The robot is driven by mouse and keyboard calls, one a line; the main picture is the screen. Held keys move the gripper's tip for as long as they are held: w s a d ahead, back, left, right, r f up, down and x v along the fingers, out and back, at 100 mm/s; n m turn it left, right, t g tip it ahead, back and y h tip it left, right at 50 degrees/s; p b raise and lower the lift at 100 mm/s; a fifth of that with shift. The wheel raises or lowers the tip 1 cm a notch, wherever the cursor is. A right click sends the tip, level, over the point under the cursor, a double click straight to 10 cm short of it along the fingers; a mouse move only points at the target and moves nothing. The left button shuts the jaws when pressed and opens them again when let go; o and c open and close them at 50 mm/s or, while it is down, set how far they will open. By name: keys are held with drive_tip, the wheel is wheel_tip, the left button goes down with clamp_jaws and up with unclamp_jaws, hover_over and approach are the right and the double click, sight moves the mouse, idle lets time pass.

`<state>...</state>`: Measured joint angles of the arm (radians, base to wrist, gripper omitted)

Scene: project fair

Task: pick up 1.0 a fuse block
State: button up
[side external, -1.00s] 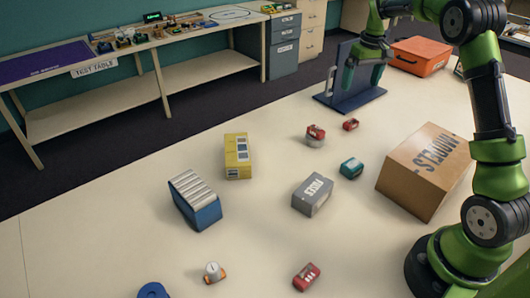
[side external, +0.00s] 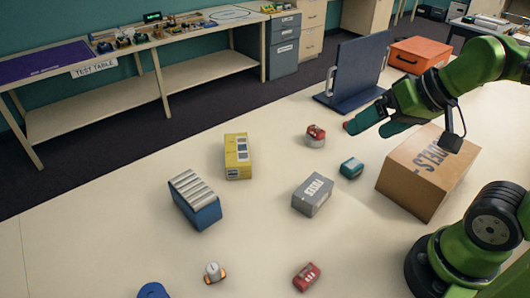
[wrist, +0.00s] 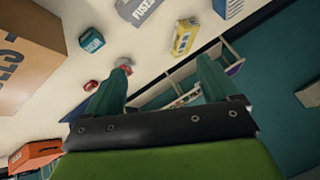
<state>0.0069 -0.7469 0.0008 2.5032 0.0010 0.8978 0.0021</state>
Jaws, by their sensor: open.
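A grey box lettered FUSES (side external: 312,194) lies mid-table; it also shows at the top of the wrist view (wrist: 138,8). A teal block (side external: 351,168) sits to its right, and shows in the wrist view (wrist: 91,40). A red block (side external: 306,277) with pale marks lies near the front. I cannot tell for sure which is the fuse block. My gripper (side external: 367,131) is open and empty above the table's far right part, tilted, apart from these things. Its two teal fingers also show in the wrist view (wrist: 163,66).
A cardboard box (side external: 428,172) stands right of the teal block. A red-topped round item (side external: 315,136) and a small red item (wrist: 90,86) lie near my fingers. A blue stand (side external: 350,75) and orange case (side external: 420,54) are behind. A yellow box (side external: 237,156) and blue bin (side external: 195,200) stand left.

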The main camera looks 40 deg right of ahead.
drive_tip(key=shift+r, duration=0.1)
idle(0.3)
drive_tip(key=w+d+f+n+g+h, duration=0.1)
drive_tip(key=w+d+f, duration=0.2)
drive_tip(key=w+d, duration=0.5)
drive_tip(key=w+d+f+n+g, duration=0.1)
drive_tip(key=w+d+f, duration=0.2)
drive_tip(key=d, duration=1)
drive_tip(key=w+d+f+n+g+h, duration=0.1)
drive_tip(key=w+d+f, duration=0.1)
drive_tip(key=w+d, duration=0.6)
drive_tip(key=shift+n, duration=0.3)
drive_tip(key=x, duration=0.5)
drive_tip(key=s+d+x, duration=0.1)
drive_tip(key=x, duration=0.5)
drive_tip(key=d+x, duration=0.1)
drive_tip(key=x, duration=0.4)
drive_tip(key=shift+s+f, duration=0.3)
drive_tip(key=shift+f, duration=0.25)
drive_tip(key=c, duration=1.2)
